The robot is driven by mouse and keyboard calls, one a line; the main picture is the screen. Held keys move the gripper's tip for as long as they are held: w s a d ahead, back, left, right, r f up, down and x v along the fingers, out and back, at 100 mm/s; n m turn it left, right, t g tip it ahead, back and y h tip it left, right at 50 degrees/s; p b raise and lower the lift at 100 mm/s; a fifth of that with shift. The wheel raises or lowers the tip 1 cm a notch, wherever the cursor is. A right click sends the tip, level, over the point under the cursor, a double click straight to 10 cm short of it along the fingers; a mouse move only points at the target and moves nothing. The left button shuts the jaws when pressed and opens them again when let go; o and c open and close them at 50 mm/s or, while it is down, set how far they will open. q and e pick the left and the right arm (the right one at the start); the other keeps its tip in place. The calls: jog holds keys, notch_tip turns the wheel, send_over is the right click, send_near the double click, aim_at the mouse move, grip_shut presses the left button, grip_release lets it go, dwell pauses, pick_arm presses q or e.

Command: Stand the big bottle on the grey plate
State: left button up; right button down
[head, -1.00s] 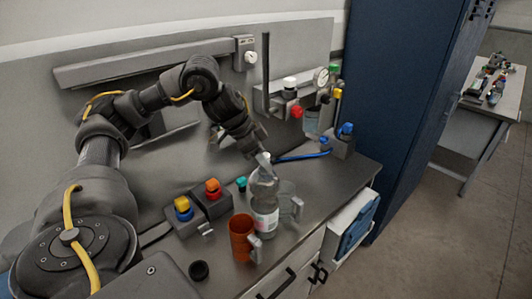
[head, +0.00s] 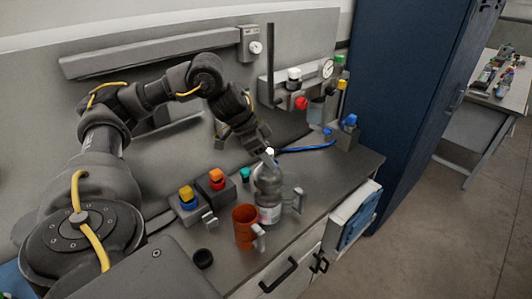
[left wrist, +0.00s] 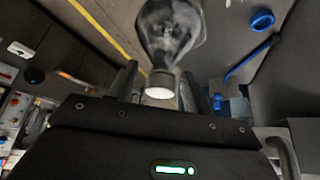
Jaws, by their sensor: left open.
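The big bottle (head: 268,198) is clear plastic with a pale label and stands upright on the worktop. In the left wrist view its body (left wrist: 168,30) and white cap (left wrist: 159,93) show between my two fingers. My left gripper (head: 267,153) is open around the top of the bottle, pointing down from the upper left; whether a finger touches it I cannot tell. It also shows in the left wrist view (left wrist: 161,80). I cannot make out a grey plate for certain in either view. My right gripper is out of view.
An orange mug (head: 244,228) stands close in front of the bottle, and a clear mug (head: 291,196) is close behind it at right. Button boxes (head: 216,184) stand to the left. A blue cable (head: 308,148) lies behind. A dark blue cabinet (head: 400,110) bounds the right.

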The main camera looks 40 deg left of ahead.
pick_arm(q)
jog(key=shift+r, duration=0.15)
jog(key=shift+a+r, duration=0.15)
jog(key=shift+r, duration=0.1)
jog(key=s+a+r+b, duration=0.3)
jog(key=s+a, duration=0.6)
jog(key=s, duration=0.2)
jog(key=shift+r, duration=0.35)
jog(key=shift+d, duration=0.15)
